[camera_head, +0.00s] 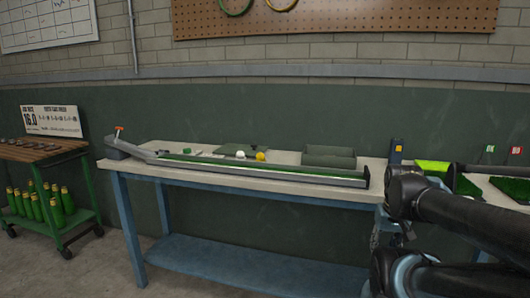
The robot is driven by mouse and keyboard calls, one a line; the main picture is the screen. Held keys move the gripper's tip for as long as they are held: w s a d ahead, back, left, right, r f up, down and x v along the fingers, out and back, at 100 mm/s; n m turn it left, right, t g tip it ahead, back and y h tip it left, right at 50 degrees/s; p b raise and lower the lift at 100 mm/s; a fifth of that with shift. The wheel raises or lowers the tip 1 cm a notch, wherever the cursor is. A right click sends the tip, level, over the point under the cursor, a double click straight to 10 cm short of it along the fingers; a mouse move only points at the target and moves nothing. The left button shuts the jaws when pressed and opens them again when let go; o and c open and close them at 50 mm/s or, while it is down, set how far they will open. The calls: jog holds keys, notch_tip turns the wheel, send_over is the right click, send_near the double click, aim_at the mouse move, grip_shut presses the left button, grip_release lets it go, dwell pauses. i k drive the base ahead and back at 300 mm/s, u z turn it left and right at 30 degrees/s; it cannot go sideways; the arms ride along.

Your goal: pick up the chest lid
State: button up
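A flat dark green panel (230,149), which looks like the chest lid, lies on the workbench (285,186) behind the long stimp ramp. A dark green open box (330,157), which looks like the chest, stands to its right, apart from it. A white ball and a yellow ball show in front of the panel and hide part of its near edge. My black arm fills the lower right of the view, to the right of the panel.
The long metal ramp with a green strip (262,170) runs along the bench's front edge. A yellow and blue device (396,157) and turf trays (511,188) are at the right. A wooden cart (42,151) with green bottles stands at the left.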

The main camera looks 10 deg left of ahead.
aim_at(229, 149)
jog(key=z, duration=1.8)
jog(key=k, duration=1.4)
jog(key=u, duration=1.8)
jog(key=i, duration=1)
